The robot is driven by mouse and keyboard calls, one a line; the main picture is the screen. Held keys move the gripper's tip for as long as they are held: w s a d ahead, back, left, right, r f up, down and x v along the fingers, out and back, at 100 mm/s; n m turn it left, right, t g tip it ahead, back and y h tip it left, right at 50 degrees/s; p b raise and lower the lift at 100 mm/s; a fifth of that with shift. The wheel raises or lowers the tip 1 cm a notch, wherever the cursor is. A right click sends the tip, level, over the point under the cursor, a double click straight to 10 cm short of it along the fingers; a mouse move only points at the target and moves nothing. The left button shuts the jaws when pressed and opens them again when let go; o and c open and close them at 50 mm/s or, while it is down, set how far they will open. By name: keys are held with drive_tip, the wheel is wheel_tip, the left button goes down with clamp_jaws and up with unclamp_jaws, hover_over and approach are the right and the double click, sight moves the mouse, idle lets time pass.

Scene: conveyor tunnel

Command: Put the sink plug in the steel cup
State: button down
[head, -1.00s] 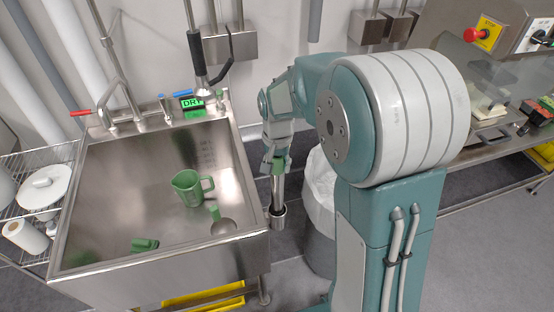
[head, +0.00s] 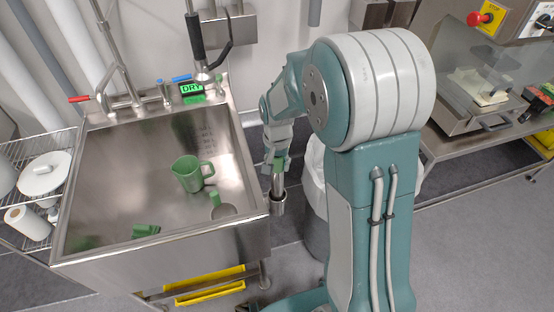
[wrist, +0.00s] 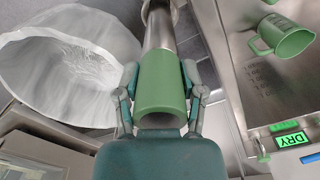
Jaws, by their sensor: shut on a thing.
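The sink plug is a steel tube (head: 278,183) with a green grip at its top. My gripper (head: 276,163) is shut on the green grip (wrist: 160,85), just outside the sink's right wall. The plug hangs upright, and its lower end meets the steel cup (head: 278,204) at the sink's side. The tube appears to run into the cup's mouth; how deep it sits is hidden. In the wrist view the tube (wrist: 159,32) leads away from the fingers to a wider steel ring at the top edge.
The steel sink (head: 100,190) holds a green jug (head: 188,175), a green-handled scoop (head: 222,210) and a small green piece (head: 146,231). A lined bin (wrist: 70,65) stands close beside the cup. A wire rack (head: 30,215) is at the left.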

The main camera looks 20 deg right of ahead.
drive_tip(key=shift+c, duration=0.6)
unclamp_jaws()
wheel_tip(320, 180, up, 12)
idle(0.6)
